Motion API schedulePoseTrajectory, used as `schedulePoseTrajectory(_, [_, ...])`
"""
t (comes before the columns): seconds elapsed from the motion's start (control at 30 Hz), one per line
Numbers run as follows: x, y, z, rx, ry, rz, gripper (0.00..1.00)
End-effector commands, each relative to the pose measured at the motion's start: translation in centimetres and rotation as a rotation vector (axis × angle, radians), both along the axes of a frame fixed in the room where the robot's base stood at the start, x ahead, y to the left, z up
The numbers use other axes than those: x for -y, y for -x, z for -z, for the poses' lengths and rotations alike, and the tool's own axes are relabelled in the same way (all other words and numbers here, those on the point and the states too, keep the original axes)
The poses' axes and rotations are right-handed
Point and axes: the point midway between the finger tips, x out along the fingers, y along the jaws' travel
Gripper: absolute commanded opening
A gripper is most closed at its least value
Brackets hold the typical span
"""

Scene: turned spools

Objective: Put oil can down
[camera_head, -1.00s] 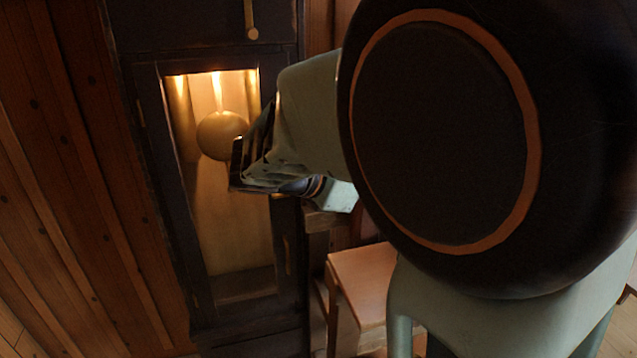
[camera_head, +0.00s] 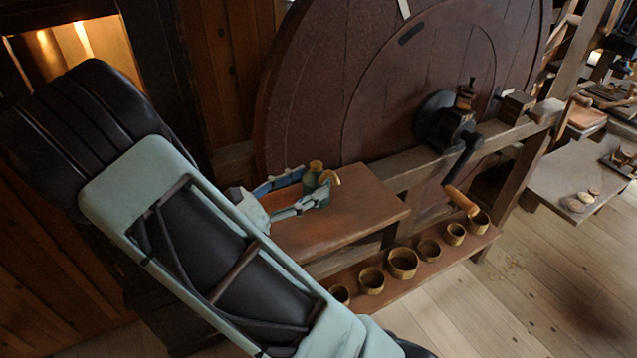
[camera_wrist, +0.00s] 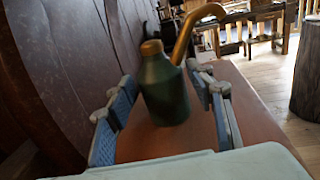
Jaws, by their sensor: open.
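The oil can (camera_head: 314,172) has a dark green body, a brass-coloured cap and a curved brass spout. It is upright on a reddish-brown wooden bench top (camera_head: 372,207). In the wrist view the oil can (camera_wrist: 163,88) is between the two fingers of my gripper (camera_wrist: 160,82). The fingers are open, one on each side, with a visible gap at least on the left. In the head view my gripper (camera_head: 315,184) reaches in low from the left around the can. The can's lower part is partly hidden there by the near finger.
A large dark red wooden wheel (camera_head: 330,90) stands close behind the bench, with a crank handle (camera_head: 461,201) on its right. Several wooden cups, including a larger one (camera_head: 402,263), sit on a lower shelf in front. The bench top right of the can is clear.

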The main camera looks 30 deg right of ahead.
Motion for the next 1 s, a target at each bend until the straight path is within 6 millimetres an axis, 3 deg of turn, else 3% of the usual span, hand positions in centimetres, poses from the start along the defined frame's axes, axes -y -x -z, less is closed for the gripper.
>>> schedulePoseTrajectory(0.1, [1.9, -0.3, -0.1, -0.001, 0.001, 0.003, 0.49])
schedulePoseTrajectory(0.33, [3.7, -0.7, -0.1, -0.001, 0.0, 0.002, 0.49])
schedulePoseTrajectory(0.6, [7.5, -1.4, -0.1, 0.0, -0.001, 0.002, 0.49])
schedulePoseTrajectory(0.93, [8.3, -1.6, -0.1, -0.001, -0.001, -0.001, 0.49])
schedulePoseTrajectory(1.0, [8.3, -1.6, -0.1, -0.001, -0.001, -0.001, 0.42])
